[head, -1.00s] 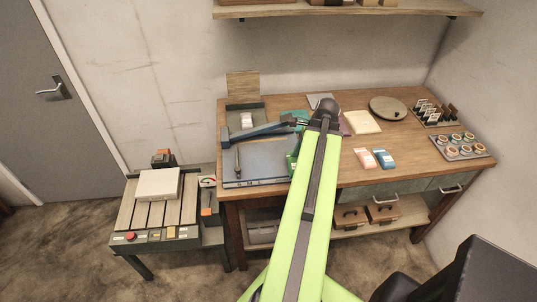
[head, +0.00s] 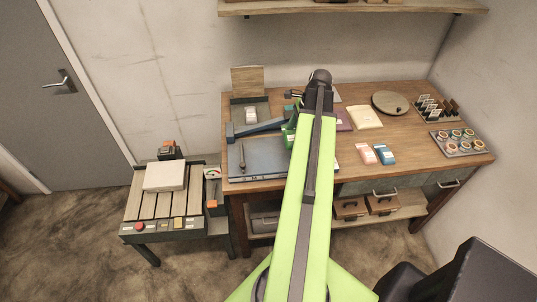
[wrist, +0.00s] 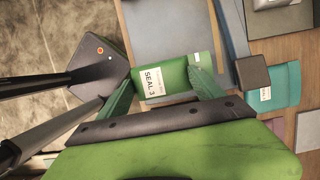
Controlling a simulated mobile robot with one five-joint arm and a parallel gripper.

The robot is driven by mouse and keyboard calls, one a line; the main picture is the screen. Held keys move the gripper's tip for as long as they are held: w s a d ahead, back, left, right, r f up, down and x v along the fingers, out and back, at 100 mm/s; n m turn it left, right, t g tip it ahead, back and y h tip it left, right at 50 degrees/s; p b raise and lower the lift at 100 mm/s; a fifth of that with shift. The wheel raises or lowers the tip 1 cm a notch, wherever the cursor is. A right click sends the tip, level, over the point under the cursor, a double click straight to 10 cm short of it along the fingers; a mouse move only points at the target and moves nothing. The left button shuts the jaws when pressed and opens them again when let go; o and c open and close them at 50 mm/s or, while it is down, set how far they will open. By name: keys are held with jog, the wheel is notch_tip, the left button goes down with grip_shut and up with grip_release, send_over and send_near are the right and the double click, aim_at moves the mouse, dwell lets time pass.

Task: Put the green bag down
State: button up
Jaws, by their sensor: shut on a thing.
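The green bag (wrist: 172,72), with a white label reading "SEAL 3", is between the two green fingers of my gripper (wrist: 165,76) in the wrist view. The gripper is shut on it. In the head view a bit of green (head: 290,136) shows left of my arm, at the right edge of the blue-grey board (head: 255,158); I cannot tell bag from finger there. My arm hides most of the gripper. In the wrist view the bag overlaps the board (wrist: 160,25); whether it touches it is unclear. A teal bag (wrist: 282,88) lies to its right.
A blue bar (head: 258,129) with a dark end block (wrist: 253,73) lies close right of the bag in the wrist view. Pink (head: 366,154) and blue packets (head: 384,154) lie right of my arm. The table's front right has bare wood.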

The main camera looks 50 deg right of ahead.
jog(key=w+a+f+b, duration=0.2)
jog(key=a, duration=0.1)
jog(key=w+a+f+b, duration=0.2)
jog(key=w+a+f, duration=0.1)
jog(key=shift+w+f, duration=0.2)
jog(key=shift+f, duration=0.05)
jog(key=shift+w+a, duration=0.25)
jog(key=shift+f+b, duration=2.4)
jog(key=o, duration=1.4)
jog(key=shift+r, duration=0.1)
jog(key=shift+c, duration=0.2)
jog(key=p+v, duration=1.2)
jog(key=shift+r, duration=0.35)
